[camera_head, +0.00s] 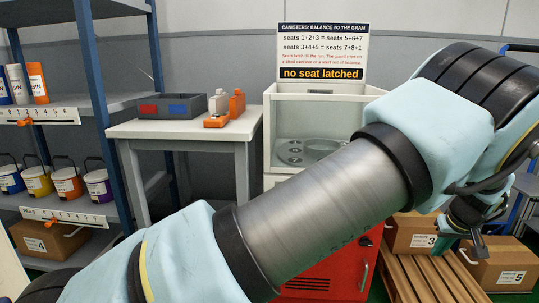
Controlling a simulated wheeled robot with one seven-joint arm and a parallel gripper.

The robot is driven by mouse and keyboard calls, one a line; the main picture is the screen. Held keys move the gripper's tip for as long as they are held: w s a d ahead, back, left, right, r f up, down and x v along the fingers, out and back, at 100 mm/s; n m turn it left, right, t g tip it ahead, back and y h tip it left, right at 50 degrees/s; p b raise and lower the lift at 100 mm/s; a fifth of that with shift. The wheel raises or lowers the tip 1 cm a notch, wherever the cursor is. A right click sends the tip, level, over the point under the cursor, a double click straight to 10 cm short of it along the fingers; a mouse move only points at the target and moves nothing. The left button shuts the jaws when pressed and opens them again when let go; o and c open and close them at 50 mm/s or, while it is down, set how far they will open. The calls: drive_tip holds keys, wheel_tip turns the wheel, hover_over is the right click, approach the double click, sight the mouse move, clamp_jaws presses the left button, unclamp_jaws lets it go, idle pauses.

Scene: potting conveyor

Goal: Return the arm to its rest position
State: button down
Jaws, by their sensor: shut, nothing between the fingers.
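My arm (325,205) crosses the view from the lower left to the upper right, its large light blue and black joints close to the camera. Beyond the bend, the wrist hangs down at the right edge. My gripper (479,247) shows there small and dark, partly hidden by the arm's own links. It is shut and empty, in front of the cardboard boxes in the picture; I cannot tell its distance from them.
A blue-post shelf (104,100) with canisters and pails stands left. A white table (185,127) holds a grey bin (172,106) and orange items. A white cabinet (282,120) under a sign reading "no seat latched" is partly behind my arm. Boxes (412,234) sit on a pallet right.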

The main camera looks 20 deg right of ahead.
drive_tip(key=w+a+r+n+y, duration=0.15)
drive_tip(key=w+a+r, duration=0.25)
drive_tip(key=w+a, duration=1.2)
drive_tip(key=w+a+r+n+g, duration=0.15)
drive_tip(key=w+a, duration=0.25)
drive_tip(key=a, duration=0.4)
drive_tip(key=w+a+r, duration=0.2)
drive_tip(key=w+a, duration=0.2)
drive_tip(key=a, duration=0.4)
drive_tip(key=s+a+r+n, duration=0.1)
drive_tip(key=a+r, duration=0.1)
drive_tip(key=a, duration=0.8)
drive_tip(key=s+a+r, duration=0.1)
drive_tip(key=a, duration=0.9)
drive_tip(key=s+a, duration=0.9)
drive_tip(key=a, duration=0.4)
wheel_tip(320, 180, up, 22)
drive_tip(key=p, duration=2.1)
drive_tip(key=shift+w+n, duration=0.2)
drive_tip(key=shift+n, duration=0.1)
drive_tip(key=shift+f+g, duration=0.1)
drive_tip(key=shift+g, duration=0.15)
